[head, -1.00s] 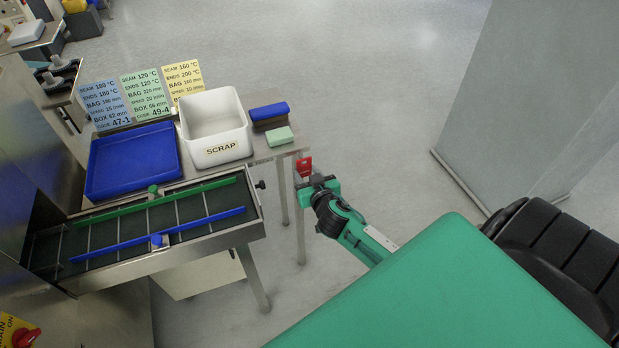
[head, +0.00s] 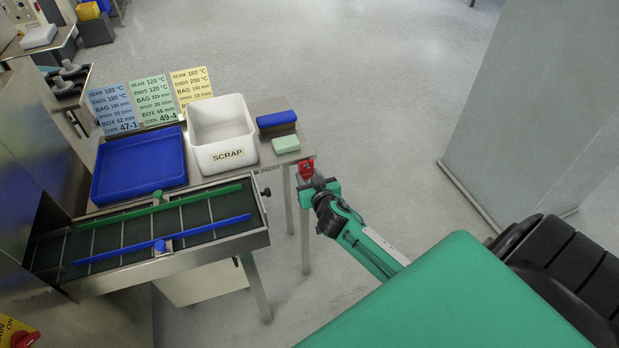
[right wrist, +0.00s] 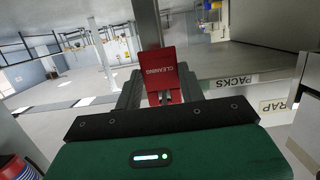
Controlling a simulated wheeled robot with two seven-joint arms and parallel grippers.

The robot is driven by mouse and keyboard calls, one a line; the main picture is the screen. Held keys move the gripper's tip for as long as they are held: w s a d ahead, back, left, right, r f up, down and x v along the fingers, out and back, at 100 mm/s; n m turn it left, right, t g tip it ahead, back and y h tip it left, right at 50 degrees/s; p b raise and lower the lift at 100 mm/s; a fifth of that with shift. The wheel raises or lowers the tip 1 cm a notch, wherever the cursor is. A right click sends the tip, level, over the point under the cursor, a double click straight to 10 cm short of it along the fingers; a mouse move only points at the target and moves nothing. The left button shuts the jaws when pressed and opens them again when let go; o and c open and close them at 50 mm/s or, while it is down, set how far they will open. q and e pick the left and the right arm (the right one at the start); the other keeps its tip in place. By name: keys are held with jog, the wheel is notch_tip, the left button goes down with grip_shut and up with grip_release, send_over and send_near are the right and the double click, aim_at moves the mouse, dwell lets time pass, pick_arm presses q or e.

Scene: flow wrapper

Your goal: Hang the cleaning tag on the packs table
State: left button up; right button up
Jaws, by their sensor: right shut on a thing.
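The red cleaning tag (head: 306,168) is at the right front corner of the packs table (head: 262,174). In the right wrist view the tag (right wrist: 162,72) shows its word CLEANING, tilted, between my right gripper's fingers. My right gripper (head: 318,185) is shut on the tag, beside the table's right edge. In the right wrist view the gripper (right wrist: 160,98) points toward the table edge, which bears a PACKS label (right wrist: 230,82). Whether the tag touches the table or a hook is hidden. My left gripper is out of view.
The tabletop holds a blue tray (head: 138,166), a white SCRAP bin (head: 222,134), a blue-topped brush or block (head: 277,122), a pale green pad (head: 286,145) and setting cards (head: 151,100). A conveyor (head: 150,236) stands in front. A grey panel (head: 535,110) is at right; the floor between is clear.

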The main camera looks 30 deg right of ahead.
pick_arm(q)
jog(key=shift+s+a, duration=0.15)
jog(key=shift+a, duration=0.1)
pick_arm(e)
jog(key=o, duration=1.1)
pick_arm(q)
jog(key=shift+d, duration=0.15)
pick_arm(e)
jog(key=shift+s+a, duration=0.1)
jog(key=shift+s, duration=0.35)
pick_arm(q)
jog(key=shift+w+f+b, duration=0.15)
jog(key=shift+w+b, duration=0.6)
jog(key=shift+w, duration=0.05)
pick_arm(e)
jog(key=shift+v, duration=6.45)
